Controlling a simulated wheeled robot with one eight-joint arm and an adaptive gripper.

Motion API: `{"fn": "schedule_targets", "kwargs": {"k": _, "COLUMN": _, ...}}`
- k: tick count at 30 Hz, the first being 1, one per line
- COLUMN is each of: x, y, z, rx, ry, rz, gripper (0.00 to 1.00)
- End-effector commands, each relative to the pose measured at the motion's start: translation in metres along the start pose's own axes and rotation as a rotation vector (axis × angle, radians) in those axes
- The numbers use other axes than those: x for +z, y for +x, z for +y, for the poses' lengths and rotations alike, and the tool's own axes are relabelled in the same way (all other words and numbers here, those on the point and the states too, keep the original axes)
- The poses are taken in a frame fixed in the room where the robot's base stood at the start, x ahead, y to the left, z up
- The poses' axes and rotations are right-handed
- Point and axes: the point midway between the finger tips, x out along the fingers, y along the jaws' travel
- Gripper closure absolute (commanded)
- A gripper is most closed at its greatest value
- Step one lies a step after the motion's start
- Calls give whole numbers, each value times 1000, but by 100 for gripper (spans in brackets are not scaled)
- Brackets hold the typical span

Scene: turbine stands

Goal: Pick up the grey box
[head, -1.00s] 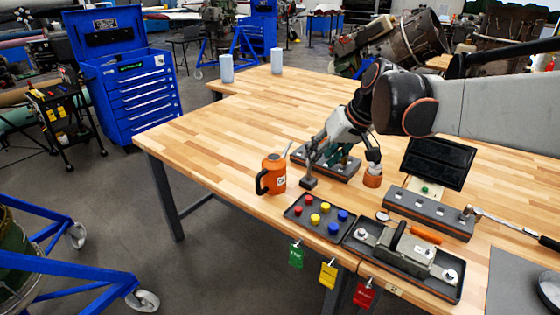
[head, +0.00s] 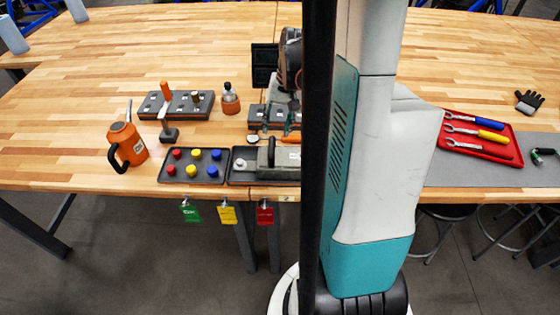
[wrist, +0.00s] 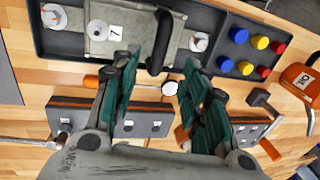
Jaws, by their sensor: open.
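The grey box (head: 286,158) has a black handle (head: 271,151) on top and sits in a dark tray (head: 240,178) near the table's front edge; my column hides its right part in the head view. In the wrist view the grey box (wrist: 124,40) shows a "7" label and its handle (wrist: 161,42) upright in the picture. My gripper (wrist: 160,72) is open, with green fingers on either side of the handle's lower end in the picture. The fingers look apart from the box; their height above it is unclear.
A tray of coloured knobs (head: 194,168) adjoins on the left, with an orange oil can (head: 128,146) beyond. Behind are a grey block holding an orange-handled tool (head: 180,106) and an orange-based bottle (head: 230,101). A red wrench tray (head: 480,150) lies right. The table's back is clear.

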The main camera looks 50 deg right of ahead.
Motion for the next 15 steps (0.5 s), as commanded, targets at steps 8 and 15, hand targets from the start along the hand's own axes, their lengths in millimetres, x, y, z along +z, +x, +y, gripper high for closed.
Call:
{"fn": "schedule_targets", "kwargs": {"k": 8, "x": 0, "y": 40, "z": 0, "rx": -1, "ry": -1, "rz": 1, "gripper": 59}}
{"fn": "schedule_targets", "kwargs": {"k": 15, "x": 0, "y": 60, "z": 0, "rx": -1, "ry": -2, "rz": 1, "gripper": 59}}
